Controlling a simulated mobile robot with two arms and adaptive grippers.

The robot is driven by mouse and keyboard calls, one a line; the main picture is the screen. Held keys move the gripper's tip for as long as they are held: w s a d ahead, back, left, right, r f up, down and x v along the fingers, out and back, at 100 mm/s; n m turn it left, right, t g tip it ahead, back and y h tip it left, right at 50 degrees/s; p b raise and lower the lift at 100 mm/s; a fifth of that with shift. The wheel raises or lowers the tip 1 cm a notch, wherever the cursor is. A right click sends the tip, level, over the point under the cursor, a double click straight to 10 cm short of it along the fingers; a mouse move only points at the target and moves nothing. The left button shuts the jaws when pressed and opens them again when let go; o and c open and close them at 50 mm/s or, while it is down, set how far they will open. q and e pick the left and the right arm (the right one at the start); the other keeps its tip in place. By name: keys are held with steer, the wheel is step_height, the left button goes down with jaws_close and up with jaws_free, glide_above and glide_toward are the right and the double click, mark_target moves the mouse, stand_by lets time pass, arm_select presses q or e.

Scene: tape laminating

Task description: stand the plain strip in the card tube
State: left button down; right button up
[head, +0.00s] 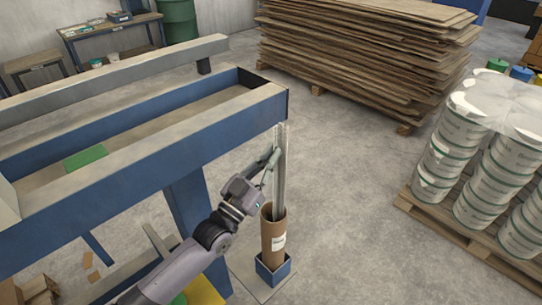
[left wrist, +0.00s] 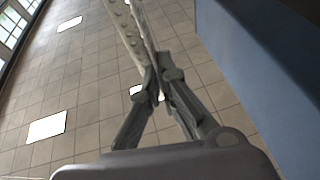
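A long, narrow, pale grey strip (head: 281,155) stands close to upright in the head view. Its lower end is at the mouth of the brown card tube (head: 272,240) and appears to go inside; how deep is hidden. The tube has a white label and stands upright in a blue square holder (head: 273,272). My left gripper (head: 272,163) is at the strip's upper half, above the tube. In the left wrist view its fingers (left wrist: 160,75) close together on the strip (left wrist: 130,30), which shows a row of dots or holes on one face. My right gripper is out of view.
A stack of boards (head: 365,55) stands behind. Wrapped white buckets (head: 490,150) on a pallet stand at right. The floor between is clear.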

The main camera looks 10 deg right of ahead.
arm_select(q)
step_height(320, 180, down, 8)
steer(key=b, duration=0.7)
steer(key=shift+f, duration=0.2)
stand_by(0.9)
steer(key=c, duration=1.7)
jaws_free()
steer(key=v, duration=1.2)
steer(key=shift+f, duration=0.1)
